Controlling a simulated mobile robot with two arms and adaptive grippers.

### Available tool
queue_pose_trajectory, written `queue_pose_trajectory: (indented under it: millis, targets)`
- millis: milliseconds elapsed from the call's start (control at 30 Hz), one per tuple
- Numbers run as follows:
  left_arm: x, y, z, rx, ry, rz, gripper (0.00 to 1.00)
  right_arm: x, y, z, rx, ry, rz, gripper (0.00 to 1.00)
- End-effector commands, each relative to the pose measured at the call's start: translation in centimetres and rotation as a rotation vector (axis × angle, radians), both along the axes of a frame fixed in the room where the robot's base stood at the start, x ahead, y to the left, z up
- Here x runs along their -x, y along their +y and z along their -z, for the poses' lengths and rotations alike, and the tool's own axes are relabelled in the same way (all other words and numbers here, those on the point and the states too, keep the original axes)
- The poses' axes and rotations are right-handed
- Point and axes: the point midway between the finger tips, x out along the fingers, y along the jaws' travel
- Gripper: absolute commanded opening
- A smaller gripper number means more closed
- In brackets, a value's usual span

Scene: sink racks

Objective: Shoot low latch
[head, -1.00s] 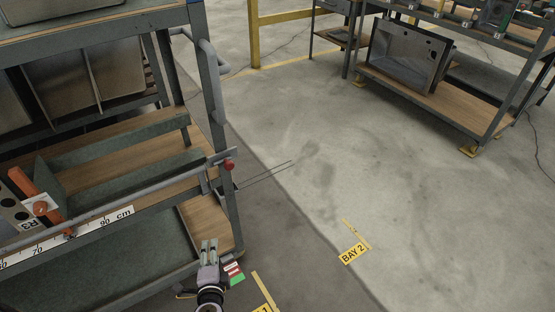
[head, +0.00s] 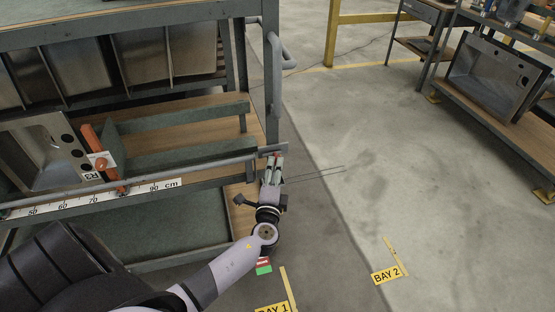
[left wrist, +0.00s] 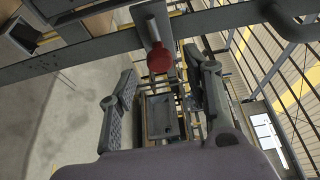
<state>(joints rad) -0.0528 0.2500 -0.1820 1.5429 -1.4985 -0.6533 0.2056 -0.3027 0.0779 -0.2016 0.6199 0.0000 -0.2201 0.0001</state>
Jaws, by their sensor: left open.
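The low latch shows as a red knob (left wrist: 159,60) on a short grey stem under a grey bar in the left wrist view. In the head view the long grey bar (head: 190,171) runs along the rack's front, and its red-tipped end is mostly hidden by my left gripper (head: 273,168). In the left wrist view my left gripper (left wrist: 163,98) is open, with its two dark fingers apart to either side and below the knob. I see no contact between fingers and knob. My right gripper is not in view.
The rack holds metal sinks (head: 130,58) above and one sink (head: 42,150) beside an orange stop (head: 100,155). A cm scale (head: 110,196) runs along its front. Thin rods (head: 315,174) stick out right. Open floor (head: 360,130) lies right, with another rack (head: 490,100) beyond.

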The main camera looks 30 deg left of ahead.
Motion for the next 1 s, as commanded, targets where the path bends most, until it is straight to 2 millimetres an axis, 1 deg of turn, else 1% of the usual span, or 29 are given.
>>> queue_pose_trajectory:
  millis: [33,100,200,300,433,667,767,1000]
  targets:
    - [-1.0,0.5,0.0,-0.002,-0.001,0.000,0.46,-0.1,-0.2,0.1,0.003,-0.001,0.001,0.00]
    - [-2.1,1.1,0.0,0.000,-0.001,-0.001,0.46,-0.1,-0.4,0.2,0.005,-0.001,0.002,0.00]
    - [-3.3,1.6,0.1,0.000,0.000,0.000,0.46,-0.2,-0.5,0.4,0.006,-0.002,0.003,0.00]
    - [-4.1,2.1,0.1,0.000,0.000,0.000,0.46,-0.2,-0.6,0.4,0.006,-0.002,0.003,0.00]
    - [-4.5,2.3,0.1,0.001,0.000,0.000,0.46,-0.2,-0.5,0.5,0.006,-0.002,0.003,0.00]
    - [-4.6,2.3,0.1,0.001,0.000,0.000,0.46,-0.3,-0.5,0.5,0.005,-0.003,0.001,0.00]
    - [-4.6,2.3,0.1,0.001,0.000,0.001,0.40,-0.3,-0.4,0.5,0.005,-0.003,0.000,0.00]
    - [-4.6,2.3,0.1,0.000,0.001,0.001,0.24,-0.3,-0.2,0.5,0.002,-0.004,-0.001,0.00]
